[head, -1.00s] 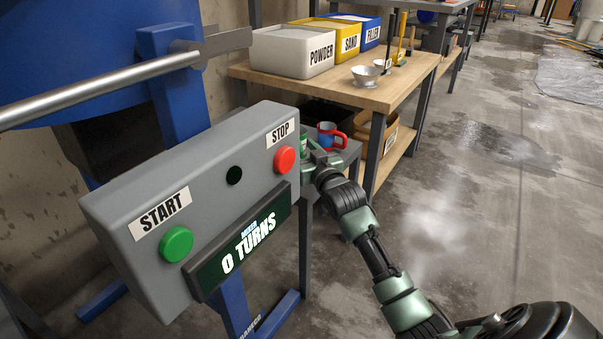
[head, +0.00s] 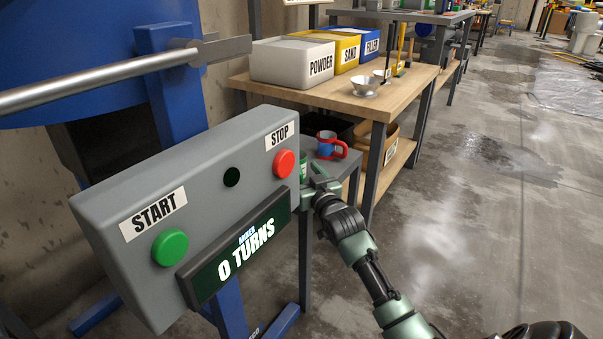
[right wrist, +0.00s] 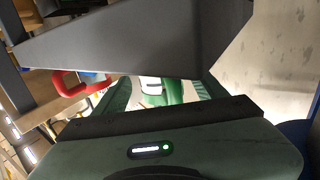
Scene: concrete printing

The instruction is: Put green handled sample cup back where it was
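A green cup (head: 303,167), mostly hidden behind the mixer's control box, stands at the near edge of a small grey table. My right gripper (head: 318,182) is right beside it, at the box's right end. In the right wrist view, a green and white thing (right wrist: 153,88), apparently this cup, shows between the green fingers. The grey box covers the fingertips, so I cannot tell whether they touch it. My left gripper is not in view.
A blue cup with a red handle (head: 327,143) stands just behind on the grey table (head: 343,160). The control box (head: 190,210) with its buttons is close on the left. A wooden bench (head: 400,95) holds labelled bins and a metal bowl (head: 366,82).

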